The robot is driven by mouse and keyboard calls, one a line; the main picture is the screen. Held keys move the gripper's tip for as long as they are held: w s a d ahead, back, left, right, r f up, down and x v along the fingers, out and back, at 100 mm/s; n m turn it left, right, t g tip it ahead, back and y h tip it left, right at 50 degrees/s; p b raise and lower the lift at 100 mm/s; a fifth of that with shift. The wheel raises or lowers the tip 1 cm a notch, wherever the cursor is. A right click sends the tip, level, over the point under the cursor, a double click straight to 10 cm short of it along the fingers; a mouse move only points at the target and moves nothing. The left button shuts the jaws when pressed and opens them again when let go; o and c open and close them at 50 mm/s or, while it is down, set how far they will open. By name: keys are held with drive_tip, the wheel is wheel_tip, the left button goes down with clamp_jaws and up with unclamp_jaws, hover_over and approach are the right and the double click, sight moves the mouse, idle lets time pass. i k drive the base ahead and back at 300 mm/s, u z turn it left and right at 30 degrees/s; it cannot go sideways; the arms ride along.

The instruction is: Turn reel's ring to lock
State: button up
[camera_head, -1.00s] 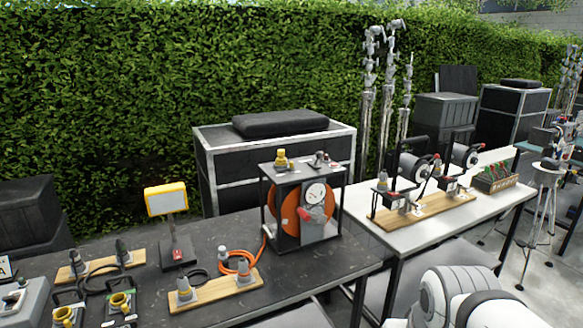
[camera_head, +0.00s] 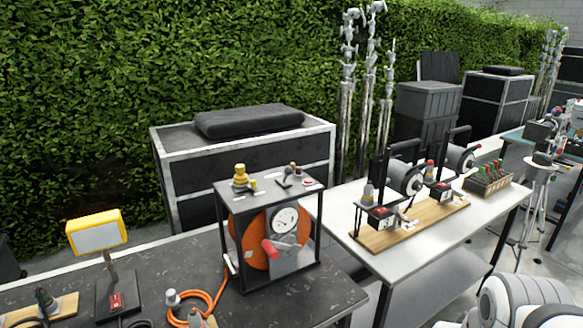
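An orange reel (camera_head: 250,252) stands upright in a black frame on the dark table. A white round dial (camera_head: 285,220) and a red part (camera_head: 270,250) show on its front plate. Two smaller grey reels, a nearer one (camera_head: 405,175) and a farther one (camera_head: 459,158), stand on a wooden board on the white table. I cannot make out which reel has the ring or how the ring is turned. My gripper is not in view; only a white part of my arm shows at the lower right, apart from the reels.
The dark table (camera_head: 345,292) also carries a yellow-framed lamp (camera_head: 97,232) and an orange cable (camera_head: 213,298).

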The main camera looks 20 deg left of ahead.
sight(253, 185)
drive_tip(key=u, duration=0.3)
drive_tip(key=i, duration=1)
drive_tip(key=u, duration=0.7)
